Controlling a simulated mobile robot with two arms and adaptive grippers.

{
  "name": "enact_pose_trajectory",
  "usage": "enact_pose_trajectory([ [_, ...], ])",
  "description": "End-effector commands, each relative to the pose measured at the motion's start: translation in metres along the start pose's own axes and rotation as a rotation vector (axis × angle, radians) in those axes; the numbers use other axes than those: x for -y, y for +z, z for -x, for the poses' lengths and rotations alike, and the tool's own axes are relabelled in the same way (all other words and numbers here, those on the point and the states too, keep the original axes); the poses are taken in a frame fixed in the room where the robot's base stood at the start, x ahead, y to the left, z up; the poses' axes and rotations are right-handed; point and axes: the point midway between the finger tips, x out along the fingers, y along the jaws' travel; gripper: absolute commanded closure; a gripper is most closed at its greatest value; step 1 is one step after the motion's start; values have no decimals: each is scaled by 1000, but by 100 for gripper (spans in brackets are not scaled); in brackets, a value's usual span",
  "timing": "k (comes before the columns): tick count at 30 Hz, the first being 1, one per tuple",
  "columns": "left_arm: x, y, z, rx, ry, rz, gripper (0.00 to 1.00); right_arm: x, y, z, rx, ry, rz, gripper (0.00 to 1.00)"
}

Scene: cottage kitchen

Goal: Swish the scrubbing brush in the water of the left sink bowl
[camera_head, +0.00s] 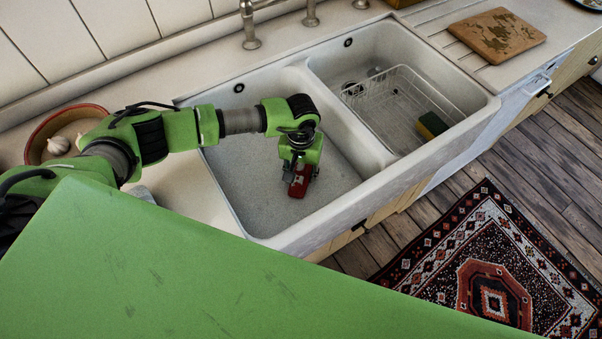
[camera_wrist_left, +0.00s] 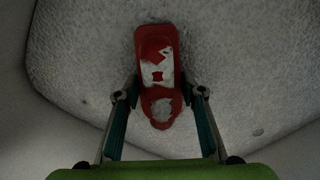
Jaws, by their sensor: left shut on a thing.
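The left sink bowl (camera_head: 235,178) is white, and a grey, rippled, speckled surface fills its bottom, which looks like water. My left gripper (camera_head: 298,174) points down inside this bowl, towards its right side. It is shut on the red scrubbing brush (camera_head: 299,187). In the left wrist view, the brush (camera_wrist_left: 158,50) lies between my two fingers (camera_wrist_left: 161,93), its far end reaching past them, with pale patches on its red top. I cannot tell whether its underside touches the water. My right gripper is in neither view.
The divider (camera_head: 350,122) separates the right bowl, which holds a wire rack (camera_head: 402,90) and a yellow-green sponge (camera_head: 431,125). Taps (camera_head: 249,30) stand behind. A bowl with garlic (camera_head: 58,145) is beside my arm. A wooden board (camera_head: 497,35) lies at the right.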

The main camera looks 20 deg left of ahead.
Motion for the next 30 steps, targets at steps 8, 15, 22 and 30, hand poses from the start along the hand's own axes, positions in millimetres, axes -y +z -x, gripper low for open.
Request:
enact_pose_trajectory([
  [8, 24, 25, 3, 1, 0, -1, 87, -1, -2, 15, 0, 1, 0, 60],
  [15, 45, 45, 2, 0, 1, 1, 87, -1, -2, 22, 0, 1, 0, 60],
  [22, 53, 55, -2, -3, 5, -2, 87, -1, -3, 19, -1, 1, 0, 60],
  [30, 30, 31, -4, -4, 4, -1, 87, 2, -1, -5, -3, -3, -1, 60],
])
